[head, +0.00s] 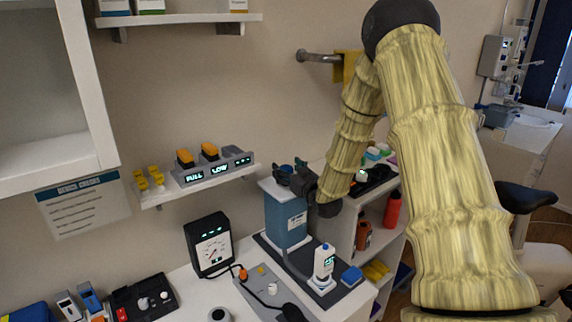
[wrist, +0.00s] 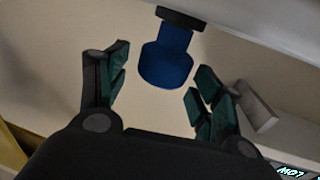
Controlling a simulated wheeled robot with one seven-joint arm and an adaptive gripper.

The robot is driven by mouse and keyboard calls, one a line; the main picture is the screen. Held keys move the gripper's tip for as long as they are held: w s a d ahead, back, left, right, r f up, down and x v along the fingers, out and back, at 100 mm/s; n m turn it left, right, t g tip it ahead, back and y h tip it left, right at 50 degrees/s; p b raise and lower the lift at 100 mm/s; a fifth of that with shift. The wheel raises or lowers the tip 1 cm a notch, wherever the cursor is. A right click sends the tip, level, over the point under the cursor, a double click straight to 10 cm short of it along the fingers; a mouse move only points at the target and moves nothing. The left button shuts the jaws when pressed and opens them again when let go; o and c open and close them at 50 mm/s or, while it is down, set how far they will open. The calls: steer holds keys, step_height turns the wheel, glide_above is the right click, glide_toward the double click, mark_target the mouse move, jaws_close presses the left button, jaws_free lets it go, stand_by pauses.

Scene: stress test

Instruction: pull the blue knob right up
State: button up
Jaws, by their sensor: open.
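The blue knob (wrist: 168,62) shows in the wrist view on a dark stem or collar, ahead of and between my gripper's fingertips. My gripper (wrist: 160,88) is open, with a dark green-padded finger on each side and visible gaps to the knob. In the head view my gripper (head: 292,178) is at the top of a blue box (head: 286,220) with a pale lid (head: 268,186). A bit of the blue knob (head: 286,168) shows there beside the dark fingers, partly hidden by them. I cannot see any contact.
A wall shelf (head: 162,196) with orange-topped units and lit displays hangs left of the box. A black gauge (head: 209,244) and a white bottle-like device (head: 323,264) stand near it. A side rack (head: 374,246) holds a red bottle (head: 392,208).

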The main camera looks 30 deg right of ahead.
steer(key=shift+w+d, duration=0.1)
steer(key=shift+w, duration=0.65)
